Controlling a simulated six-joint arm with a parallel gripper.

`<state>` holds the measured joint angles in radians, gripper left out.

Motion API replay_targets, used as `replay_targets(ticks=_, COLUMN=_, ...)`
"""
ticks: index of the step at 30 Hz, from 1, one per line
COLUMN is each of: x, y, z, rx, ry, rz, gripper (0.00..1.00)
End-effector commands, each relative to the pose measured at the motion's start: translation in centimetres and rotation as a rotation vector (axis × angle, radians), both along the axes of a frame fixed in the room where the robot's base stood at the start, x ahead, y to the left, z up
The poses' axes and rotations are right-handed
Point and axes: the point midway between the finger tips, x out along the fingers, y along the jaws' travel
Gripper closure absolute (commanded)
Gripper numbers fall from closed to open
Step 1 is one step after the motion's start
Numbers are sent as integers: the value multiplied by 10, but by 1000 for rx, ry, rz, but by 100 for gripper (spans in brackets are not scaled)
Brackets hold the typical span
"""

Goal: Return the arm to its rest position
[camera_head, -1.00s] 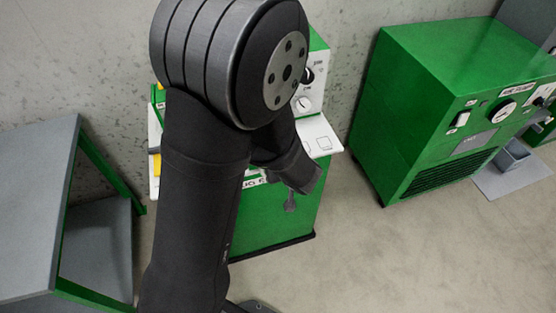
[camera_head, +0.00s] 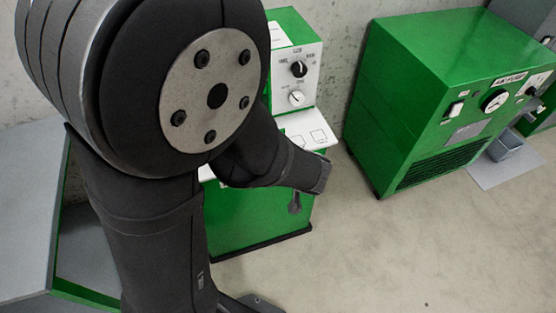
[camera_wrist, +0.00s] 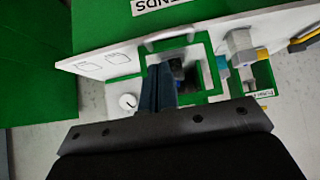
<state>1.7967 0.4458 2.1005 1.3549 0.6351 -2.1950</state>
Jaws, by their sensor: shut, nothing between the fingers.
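My arm rises large in the left half of the head view, its elbow joint up close to the camera and its forearm bent down to the right. The forearm's end is in front of the small green machine (camera_head: 258,215). My gripper (camera_wrist: 160,85) shows in the wrist view as dark, narrow fingers, shut and empty. Behind the fingers in that view is the white panel (camera_wrist: 110,58) with a green-framed opening. I cannot tell how far the fingers are from it.
A large green cabinet (camera_head: 420,85) stands at the right, with a grey tray (camera_head: 505,165) beside it. A grey-topped table (camera_head: 28,200) is at the left. Floor (camera_head: 400,250) is clear at the lower right. In the wrist view a grey fitting (camera_wrist: 240,45) sits right of the opening.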

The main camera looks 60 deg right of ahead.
Motion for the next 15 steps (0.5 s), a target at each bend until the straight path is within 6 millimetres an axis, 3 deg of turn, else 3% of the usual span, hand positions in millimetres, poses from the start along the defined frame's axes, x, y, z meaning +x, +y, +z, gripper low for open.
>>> replay_targets(ticks=6, x=-10, y=8, z=14, rx=-2, ry=0, rz=0, gripper=100)
replay_targets(ticks=15, x=-11, y=10, z=16, rx=1, ry=-1, rz=1, gripper=100)
